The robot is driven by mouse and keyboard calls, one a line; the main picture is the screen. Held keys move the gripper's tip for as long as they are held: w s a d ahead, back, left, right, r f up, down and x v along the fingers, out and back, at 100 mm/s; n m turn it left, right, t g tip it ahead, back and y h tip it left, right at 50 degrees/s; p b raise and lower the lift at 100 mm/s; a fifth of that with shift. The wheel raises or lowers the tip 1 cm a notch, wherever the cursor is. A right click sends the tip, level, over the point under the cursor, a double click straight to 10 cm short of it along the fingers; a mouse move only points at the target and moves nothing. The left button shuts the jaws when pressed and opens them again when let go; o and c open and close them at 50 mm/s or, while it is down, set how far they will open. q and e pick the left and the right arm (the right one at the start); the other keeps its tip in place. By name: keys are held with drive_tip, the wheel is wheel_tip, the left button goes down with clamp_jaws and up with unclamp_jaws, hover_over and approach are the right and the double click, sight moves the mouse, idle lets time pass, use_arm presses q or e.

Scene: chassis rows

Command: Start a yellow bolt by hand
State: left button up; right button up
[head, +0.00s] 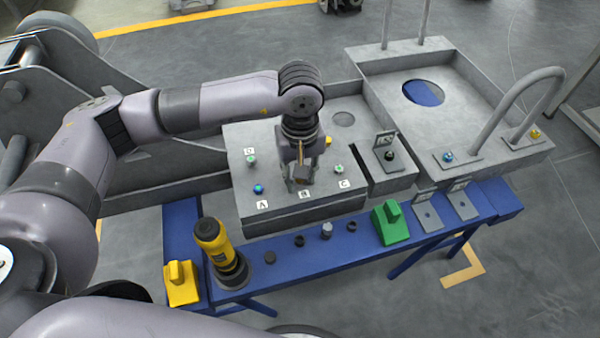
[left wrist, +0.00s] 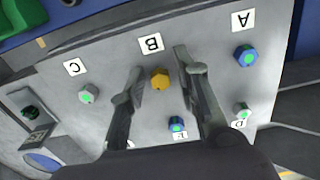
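A grey chassis block (head: 275,150) carries bolts beside white letter labels. In the left wrist view a yellow bolt (left wrist: 160,78) sits at label B (left wrist: 151,43). My left gripper (head: 304,184) points down over the block near label B in the head view and hides the bolt there. In the left wrist view the left gripper's fingers (left wrist: 159,66) stand apart on either side of the yellow bolt, with a gap on each side. How high the fingertips are above the plate is hard to tell. My right gripper is not in view.
Other bolts stand at A (left wrist: 245,55), C (left wrist: 88,93), D (left wrist: 242,111) and E (left wrist: 177,124). A blue bench (head: 300,265) in front holds a yellow-black power tool (head: 213,240), a yellow block (head: 181,285), a green block (head: 390,223) and small dark parts. A tall looped handle (head: 500,105) rises at right.

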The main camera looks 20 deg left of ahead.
use_arm(q)
drive_tip(key=shift+o, duration=0.6)
wheel_tip(320, 180, up, 8)
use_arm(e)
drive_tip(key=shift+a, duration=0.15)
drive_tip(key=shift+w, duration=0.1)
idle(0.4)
